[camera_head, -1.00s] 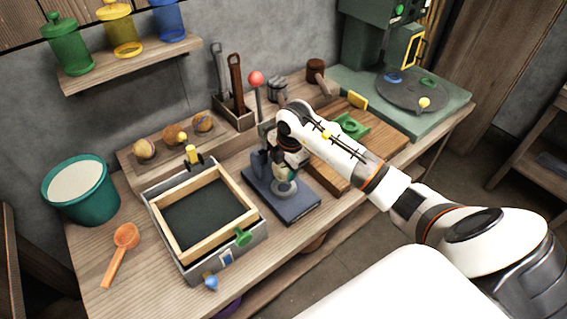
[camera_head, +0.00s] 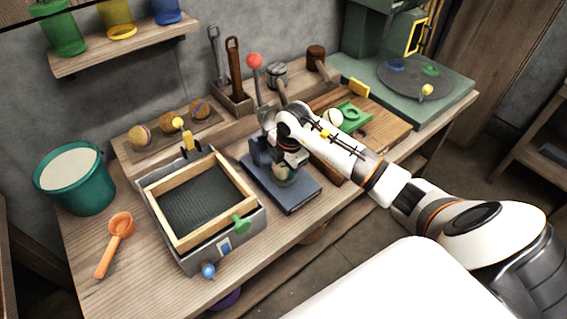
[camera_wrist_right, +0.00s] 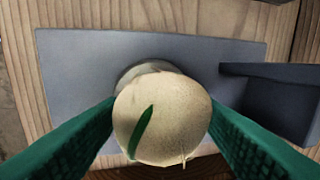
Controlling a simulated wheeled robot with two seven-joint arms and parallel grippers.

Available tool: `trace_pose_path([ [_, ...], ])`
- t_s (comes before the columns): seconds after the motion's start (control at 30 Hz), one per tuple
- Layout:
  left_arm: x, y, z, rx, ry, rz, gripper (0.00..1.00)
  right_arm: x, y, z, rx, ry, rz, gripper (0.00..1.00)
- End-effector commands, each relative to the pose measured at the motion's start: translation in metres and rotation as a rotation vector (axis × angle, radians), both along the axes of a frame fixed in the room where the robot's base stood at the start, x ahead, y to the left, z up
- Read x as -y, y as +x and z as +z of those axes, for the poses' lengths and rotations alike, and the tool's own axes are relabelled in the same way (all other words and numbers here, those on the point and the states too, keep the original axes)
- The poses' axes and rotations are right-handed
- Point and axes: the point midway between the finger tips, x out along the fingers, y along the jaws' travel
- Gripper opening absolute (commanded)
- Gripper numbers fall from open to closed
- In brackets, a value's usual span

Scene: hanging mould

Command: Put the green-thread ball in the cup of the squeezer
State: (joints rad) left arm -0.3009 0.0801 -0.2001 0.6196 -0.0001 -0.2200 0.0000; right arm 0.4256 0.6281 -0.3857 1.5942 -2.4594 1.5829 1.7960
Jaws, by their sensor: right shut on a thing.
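The squeezer has a blue-grey base (camera_head: 297,202) and a lever with a red knob (camera_head: 254,61); it stands on the bench right of the framed box. My right gripper (camera_head: 285,174) is over the base, pointing down. In the right wrist view, its green fingers are shut on a beige ball with a green thread mark (camera_wrist_right: 162,118). The ball lies in front of the pale cup (camera_wrist_right: 140,70), covering most of it; only its far rim shows. I cannot tell whether ball and cup touch. My left gripper is not in view.
A framed box (camera_head: 240,262) and an orange scoop (camera_head: 115,245) are to the left, with a teal bucket (camera_head: 78,190) behind. Several balls sit in a rack (camera_head: 125,152) at the back. A wooden board (camera_head: 385,135) with a green part (camera_head: 352,117) lies to the right.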

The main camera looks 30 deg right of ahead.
Motion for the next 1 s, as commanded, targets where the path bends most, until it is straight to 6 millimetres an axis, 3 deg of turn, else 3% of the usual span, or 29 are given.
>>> trace_pose_path([
  [0.17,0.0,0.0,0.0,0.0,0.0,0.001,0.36,0.0,0.0,0.0,0.001,0.0,0.0,0.31],
  [0.2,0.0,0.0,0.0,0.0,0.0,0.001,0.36,0.0,0.0,0.0,0.001,0.0,0.0,0.64],
  [0.33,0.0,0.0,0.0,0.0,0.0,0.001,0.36,0.0,0.0,0.0,0.001,0.0,0.0,0.82],
  [0.67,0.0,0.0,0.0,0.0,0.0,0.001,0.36,0.0,0.0,0.003,0.001,0.0,0.0,0.82],
  [0.77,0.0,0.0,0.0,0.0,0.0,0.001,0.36,0.0,-0.002,0.015,0.004,0.0,0.001,0.82],
  [1.0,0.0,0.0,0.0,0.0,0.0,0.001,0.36,0.002,-0.011,0.064,0.005,-0.002,0.002,0.82],
])
